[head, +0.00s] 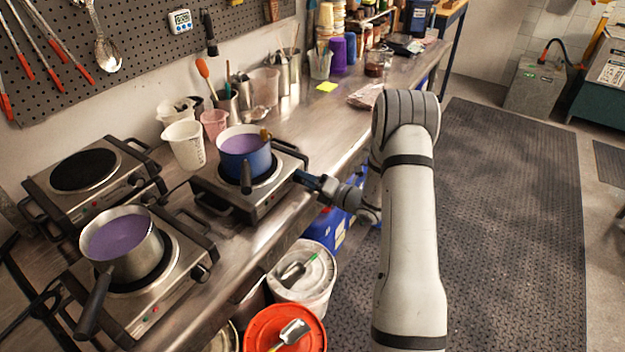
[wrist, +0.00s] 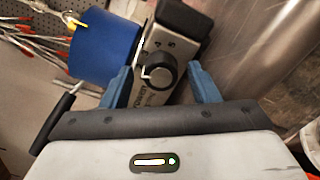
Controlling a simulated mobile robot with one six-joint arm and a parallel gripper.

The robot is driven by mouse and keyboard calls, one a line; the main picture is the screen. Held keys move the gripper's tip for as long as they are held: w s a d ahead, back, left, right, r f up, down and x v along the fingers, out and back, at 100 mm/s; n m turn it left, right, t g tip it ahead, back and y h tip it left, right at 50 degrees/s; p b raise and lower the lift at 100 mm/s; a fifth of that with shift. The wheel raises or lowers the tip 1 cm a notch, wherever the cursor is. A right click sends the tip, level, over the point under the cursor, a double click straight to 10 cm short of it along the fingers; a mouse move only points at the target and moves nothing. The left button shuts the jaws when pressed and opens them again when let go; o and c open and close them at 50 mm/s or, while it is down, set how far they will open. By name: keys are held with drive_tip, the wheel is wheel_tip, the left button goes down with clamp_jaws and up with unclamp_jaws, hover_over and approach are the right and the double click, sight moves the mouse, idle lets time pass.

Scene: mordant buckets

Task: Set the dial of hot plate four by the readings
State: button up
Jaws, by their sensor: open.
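A steel hot plate (head: 250,190) on the bench carries a blue pot (head: 246,160) of purple liquid. In the wrist view, the blue pot (wrist: 98,48) and the hot plate's front panel (wrist: 172,40) show, with a round dark dial (wrist: 158,72) and markings too small to read. My gripper (wrist: 158,80) is open, its blue fingers on either side of the dial; contact cannot be told. In the head view my gripper (head: 306,180) is at the hot plate's right end, hiding the dial. No number identifying this plate is legible.
A second hot plate (head: 185,262) holds a steel pot (head: 122,240) of purple liquid. A third, empty hot plate (head: 90,172) stands behind it. A small timer (head: 180,21) hangs on the pegboard, its digits unreadable. A white bucket (head: 305,280) and an orange lid (head: 265,325) are below the bench edge.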

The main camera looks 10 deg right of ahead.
drive_tip(key=b+v, duration=0.1)
drive_tip(key=v, duration=0.6)
drive_tip(key=shift+s+d+b, duration=0.3)
drive_tip(key=s+a+r+n+g, duration=0.6)
drive_tip(key=s+n, duration=0.2)
drive_tip(key=n, duration=0.2)
drive_tip(key=s+a+r+n+g, duration=0.5)
drive_tip(key=s+a+n+g, duration=0.15)
drive_tip(key=n, duration=0.25)
drive_tip(key=s+d+r+n+t+h, duration=0.1)
drive_tip(key=s+d+r+n+h, duration=0.2)
drive_tip(key=s+n+h, duration=0.3)
drive_tip(key=s+d+r+n+t+h, duration=0.1)
drive_tip(key=s+d+n+h, duration=0.3)
drive_tip(key=s+n, duration=0.5)
drive_tip(key=r+n+h, duration=0.1)
drive_tip(key=n+h, duration=0.1)
drive_tip(key=n, duration=0.2)
drive_tip(key=shift+s+d+r, duration=0.3)
drive_tip(key=shift+s+r, duration=0.05)
drive_tip(key=shift+r, duration=0.05)
drive_tip(key=shift+d+r+n+t+h, duration=0.2)
drive_tip(key=shift+d+n+t+h, duration=0.15)
drive_tip(key=shift+n, duration=0.25)
drive_tip(key=shift+c, duration=0.2)
